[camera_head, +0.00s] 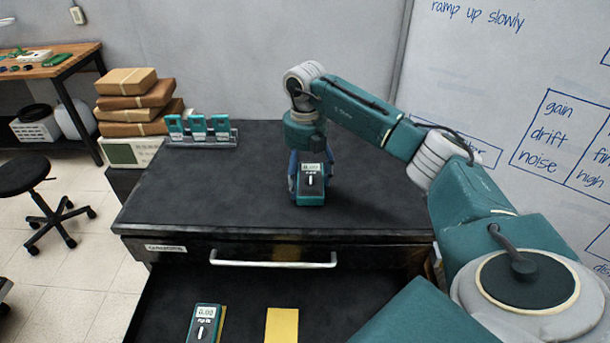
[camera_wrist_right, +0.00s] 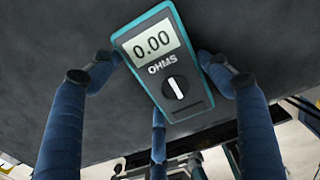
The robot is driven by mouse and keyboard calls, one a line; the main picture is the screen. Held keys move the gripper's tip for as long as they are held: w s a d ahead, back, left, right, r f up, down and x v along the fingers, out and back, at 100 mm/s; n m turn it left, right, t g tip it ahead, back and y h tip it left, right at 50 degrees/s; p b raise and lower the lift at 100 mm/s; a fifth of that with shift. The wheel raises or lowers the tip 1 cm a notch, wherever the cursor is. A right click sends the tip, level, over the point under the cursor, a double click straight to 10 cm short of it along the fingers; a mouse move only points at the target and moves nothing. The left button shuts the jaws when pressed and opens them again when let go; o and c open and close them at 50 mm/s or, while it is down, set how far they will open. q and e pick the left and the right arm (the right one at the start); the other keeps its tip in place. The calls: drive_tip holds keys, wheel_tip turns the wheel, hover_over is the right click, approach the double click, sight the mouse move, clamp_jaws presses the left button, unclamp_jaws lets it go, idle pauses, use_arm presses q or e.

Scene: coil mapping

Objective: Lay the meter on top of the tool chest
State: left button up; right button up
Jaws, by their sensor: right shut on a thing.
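The teal meter (camera_head: 311,185), with a grey-white display and a dial, is in my right gripper (camera_wrist_right: 160,75) over the front middle of the tool chest's dark top (camera_head: 220,190). In the right wrist view the meter (camera_wrist_right: 163,62) reads 0.00 OHMS, and blue fingers press its two sides. Its display and dial face the head camera. I cannot tell whether its lower end touches the chest top. A second teal meter (camera_head: 205,323) lies in the chest's open drawer. My left gripper is not in view.
A rack (camera_head: 200,141) with three teal devices stands at the chest top's back left. The drawer (camera_head: 170,300) is pulled out and holds a yellow piece (camera_head: 282,325). Brown parcels (camera_head: 135,105) are stacked beyond the left side. Most of the chest top is bare.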

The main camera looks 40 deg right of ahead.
sight(304, 177)
drive_tip(key=shift+f, duration=0.15)
drive_tip(key=o, duration=1.4)
drive_tip(key=shift+o, duration=0.2)
wheel_tip(304, 177, up, 7)
drive_tip(key=b, duration=0.2)
drive_tip(key=shift+f+b, duration=0.2)
drive_tip(key=shift+b, duration=0.1)
wheel_tip(304, 177, up, 6)
drive_tip(key=shift+f, duration=0.1)
